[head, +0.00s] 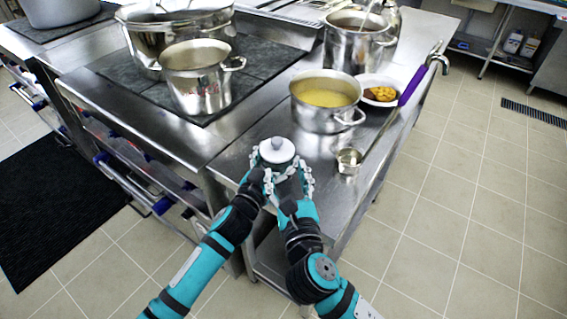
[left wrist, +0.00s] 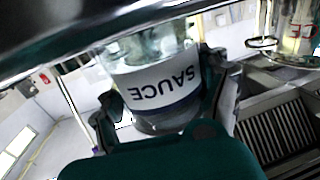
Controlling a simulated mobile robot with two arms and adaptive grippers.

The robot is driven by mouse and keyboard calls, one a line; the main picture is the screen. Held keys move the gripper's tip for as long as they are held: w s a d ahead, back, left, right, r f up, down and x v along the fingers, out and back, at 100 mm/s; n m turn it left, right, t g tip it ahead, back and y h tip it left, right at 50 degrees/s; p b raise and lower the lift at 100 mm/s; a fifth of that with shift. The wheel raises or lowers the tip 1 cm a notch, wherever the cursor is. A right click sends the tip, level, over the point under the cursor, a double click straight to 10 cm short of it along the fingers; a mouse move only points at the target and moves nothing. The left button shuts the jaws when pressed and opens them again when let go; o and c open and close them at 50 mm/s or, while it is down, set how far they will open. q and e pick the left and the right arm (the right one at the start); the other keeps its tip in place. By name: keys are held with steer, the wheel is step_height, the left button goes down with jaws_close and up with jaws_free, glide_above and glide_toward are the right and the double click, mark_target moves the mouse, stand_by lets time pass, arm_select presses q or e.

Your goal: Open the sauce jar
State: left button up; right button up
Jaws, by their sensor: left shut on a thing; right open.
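The sauce jar (head: 276,151) stands at the near corner of the steel counter, with its white knobbed lid facing up in the head view. In the left wrist view the glass jar (left wrist: 158,80) shows its white label, with "SAUCE" upside down. My left gripper (head: 261,174) is shut on the jar, and its fingers (left wrist: 168,105) show on both sides of the glass. My right gripper (head: 298,180) is open, close beside the jar on its right. The lower jar is hidden by the grippers in the head view, and contact by the right fingers cannot be told.
A steel pot (head: 197,82) stands on the dark stove at left. Bare counter lies around the jar.

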mark_target(277, 140)
steer(key=w, duration=0.4)
steer(key=w+a, duration=0.1)
steer(key=w, duration=0.2)
steer(key=w+a, duration=0.1)
steer(key=w, duration=0.3)
steer(key=shift+w, duration=0.3)
jaws_close()
arm_select(q)
steer(key=shift+w+a, duration=0.1)
stand_by(0.5)
arm_select(e)
steer(key=shift+r, duration=0.2)
steer(key=shift+d+r, duration=0.1)
steer(key=shift+r, duration=0.85)
steer(key=shift+r, duration=2.05)
